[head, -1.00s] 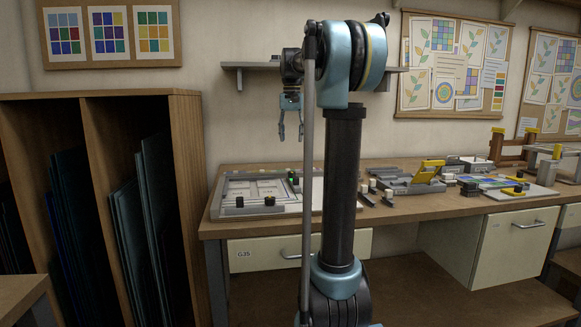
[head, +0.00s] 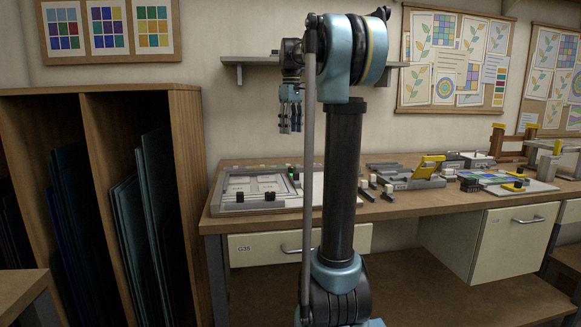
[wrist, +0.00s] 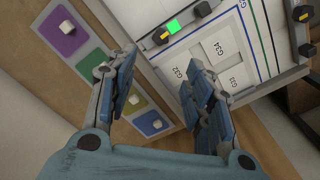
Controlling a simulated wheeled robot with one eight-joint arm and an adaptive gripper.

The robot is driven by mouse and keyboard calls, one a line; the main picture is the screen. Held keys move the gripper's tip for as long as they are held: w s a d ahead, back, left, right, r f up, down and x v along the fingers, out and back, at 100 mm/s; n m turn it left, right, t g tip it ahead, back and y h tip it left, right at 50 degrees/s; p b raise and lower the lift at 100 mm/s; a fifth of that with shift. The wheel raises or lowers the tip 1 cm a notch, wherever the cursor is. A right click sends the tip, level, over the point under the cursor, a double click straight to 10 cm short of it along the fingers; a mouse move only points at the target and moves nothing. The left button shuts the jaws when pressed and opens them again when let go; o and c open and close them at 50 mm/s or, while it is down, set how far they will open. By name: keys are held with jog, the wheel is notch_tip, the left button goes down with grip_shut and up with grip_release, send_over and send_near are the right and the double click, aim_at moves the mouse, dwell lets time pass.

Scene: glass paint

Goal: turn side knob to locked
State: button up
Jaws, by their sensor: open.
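A flat grey-framed panel (head: 233,205) lies on the workbench, with dark knobs (head: 269,196) along its front edge and a green light at its right. I cannot tell which is the side knob. My gripper (head: 290,130) is open and empty, pointing down above the panel, touching nothing.
A strip with coloured squares (wrist: 66,30) and pale buttons lies beside the panel. A wall shelf (head: 240,62) is behind my gripper. Yellow and grey devices (head: 425,172) stand farther right on the bench. A rack of dark glass sheets (head: 150,190) stands left.

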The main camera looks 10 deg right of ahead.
aim_at(291, 167)
notch_tip(291, 167, down, 15)
jog(key=shift+r, duration=0.1)
dwell(0.4)
jog(key=c, duration=1.1)
